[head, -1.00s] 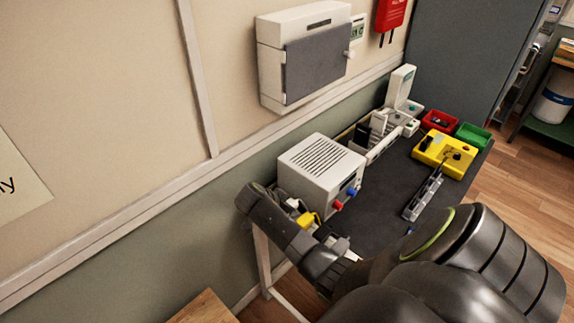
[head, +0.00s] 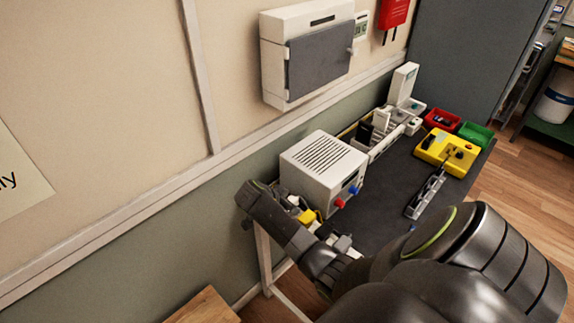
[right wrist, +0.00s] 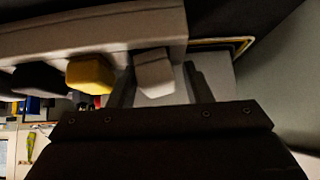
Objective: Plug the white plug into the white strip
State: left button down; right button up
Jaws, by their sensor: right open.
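In the right wrist view my right gripper (right wrist: 160,83) is open, with one finger on each side of the white plug (right wrist: 153,76). The plug lies against the edge of the white strip (right wrist: 95,32) and looks slightly tilted to it. How deep it sits in the strip cannot be told. A yellow plug (right wrist: 90,74) is beside it to the left, outside the fingers. In the head view my right arm covers the strip and white plug, and its fingertips cannot be made out; the yellow plug (head: 307,216) shows beside the arm. My left gripper is not in view.
A white power unit (head: 322,170) stands on the dark table (head: 385,195) close to my arm. A yellow box (head: 445,152), a red bin (head: 441,121) and a green bin (head: 473,134) stand further back. A dark plug (right wrist: 38,78) is left of the yellow one.

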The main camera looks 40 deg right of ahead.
jog(key=shift+s+a+f, duration=0.2)
jog(key=shift+s+f, duration=0.4)
jog(key=shift+s, duration=0.05)
jog(key=shift+a+r, duration=0.3)
jog(key=shift+r, duration=0.05)
jog(key=w+b+v, duration=0.1)
jog(key=v, duration=1.6)
jog(key=shift+d+r, duration=0.3)
jog(key=shift+r, duration=0.1)
